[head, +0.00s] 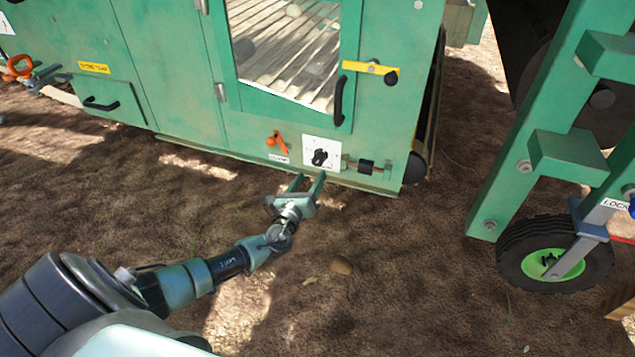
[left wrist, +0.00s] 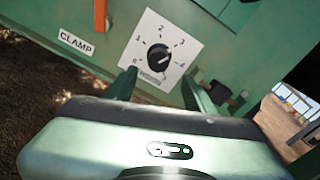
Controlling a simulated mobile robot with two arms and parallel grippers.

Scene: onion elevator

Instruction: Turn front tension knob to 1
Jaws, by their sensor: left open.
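The black tension knob (head: 320,157) sits on a white dial plate (head: 333,146) low on the green machine. In the left wrist view the knob (left wrist: 158,57) is ringed by printed numbers on its plate (left wrist: 160,27); I cannot tell surely which number it points to. My left gripper (head: 308,178) is open and empty, just below and in front of the dial. In the left wrist view the fingers of my left gripper (left wrist: 162,88) stand at either side below the knob, apart from it. My right gripper is not in view.
An orange clamp handle (head: 277,141) is left of the dial, above a CLAMP label (left wrist: 76,42). A black-ended fitting (head: 367,166) juts out to its right. A green frame with a wheel (head: 553,258) stands at the right. The brown ground in front is mostly clear.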

